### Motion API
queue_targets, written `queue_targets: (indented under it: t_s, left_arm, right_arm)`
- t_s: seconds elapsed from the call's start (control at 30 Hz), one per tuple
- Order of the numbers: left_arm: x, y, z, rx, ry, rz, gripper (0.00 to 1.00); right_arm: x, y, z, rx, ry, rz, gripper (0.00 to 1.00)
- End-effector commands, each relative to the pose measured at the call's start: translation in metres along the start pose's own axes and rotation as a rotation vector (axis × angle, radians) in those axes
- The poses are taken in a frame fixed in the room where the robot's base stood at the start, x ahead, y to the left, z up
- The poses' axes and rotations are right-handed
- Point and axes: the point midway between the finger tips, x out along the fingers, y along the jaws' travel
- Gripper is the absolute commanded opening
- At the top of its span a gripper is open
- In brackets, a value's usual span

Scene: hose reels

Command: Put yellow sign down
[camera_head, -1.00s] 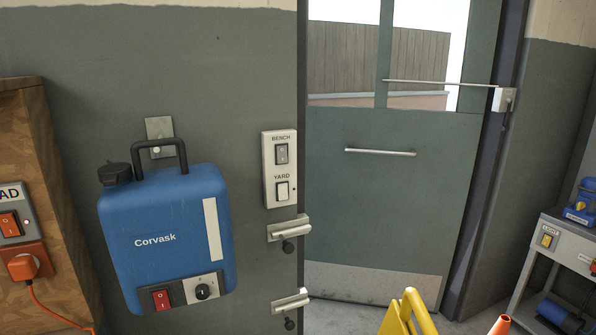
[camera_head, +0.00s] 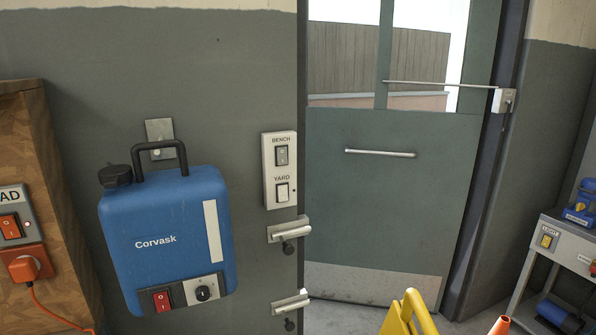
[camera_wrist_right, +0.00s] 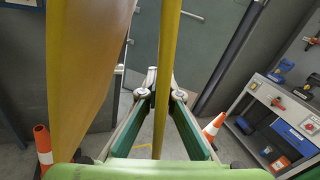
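The yellow sign (camera_head: 408,315) shows only its top at the bottom edge of the head view, in front of the door. Its lower part and feet are out of that view. In the right wrist view one broad yellow panel (camera_wrist_right: 88,70) fills the left side, and a second yellow panel (camera_wrist_right: 166,60) is seen nearly edge-on. My left gripper is not in view.
An orange cone (camera_head: 501,326) stands right of the sign, and another cone (camera_wrist_right: 42,145) shows at left in the wrist view. A grey bench (camera_head: 558,250) stands at right. A blue Corvask unit (camera_head: 165,235) hangs on the wall. The door (camera_head: 385,200) is behind the sign.

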Motion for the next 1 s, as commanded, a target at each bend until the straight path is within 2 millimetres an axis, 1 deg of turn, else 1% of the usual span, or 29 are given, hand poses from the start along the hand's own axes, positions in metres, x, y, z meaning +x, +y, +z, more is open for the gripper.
queue_targets:
  t_s: [0.27, 0.37, 0.7, 1.0]
  left_arm:
    - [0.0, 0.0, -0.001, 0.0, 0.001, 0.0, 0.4]
    - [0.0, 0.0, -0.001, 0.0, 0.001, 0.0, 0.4]
    - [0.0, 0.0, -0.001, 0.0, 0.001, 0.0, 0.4]
    - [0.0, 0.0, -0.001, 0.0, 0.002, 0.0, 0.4]
  right_arm:
    - [0.001, 0.011, 0.007, 0.007, -0.002, 0.013, 0.0]
    - [0.001, 0.013, 0.008, 0.005, 0.0, 0.015, 0.0]
    - [0.0, 0.001, 0.002, 0.0, -0.001, -0.001, 0.0]
    - [0.0, -0.001, 0.001, 0.005, -0.002, -0.005, 0.0]
